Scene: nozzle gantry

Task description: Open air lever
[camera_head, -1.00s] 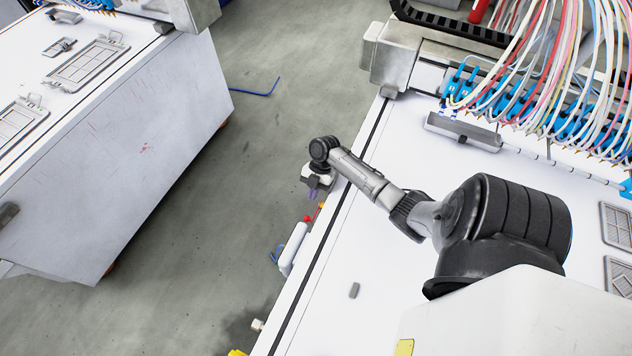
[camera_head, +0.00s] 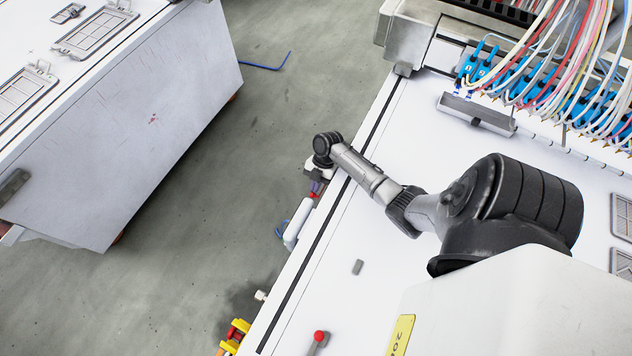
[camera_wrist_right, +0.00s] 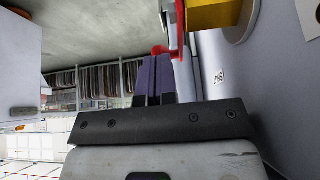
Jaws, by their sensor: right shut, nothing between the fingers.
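The air lever seems to be the small red part (camera_head: 313,195) on the side of the white gantry table, above a white cylinder, in the head view. It is mostly hidden by my right gripper (camera_head: 317,186). In the right wrist view a red lever (camera_wrist_right: 178,22) runs down beside a yellow block, and a red end (camera_wrist_right: 160,49) lies at the fingertips. My right gripper's purple fingers (camera_wrist_right: 152,62) are shut with nothing between them. They are close to the red end; I cannot tell whether they touch it. My left gripper is out of view.
The white cylinder (camera_head: 298,222) with a blue hose hangs on the table side. Yellow fittings (camera_head: 235,336) are lower along it. A red-knobbed stick (camera_head: 318,337) is at the bottom. A second white table (camera_head: 130,130) stands left across clear floor (camera_head: 240,190).

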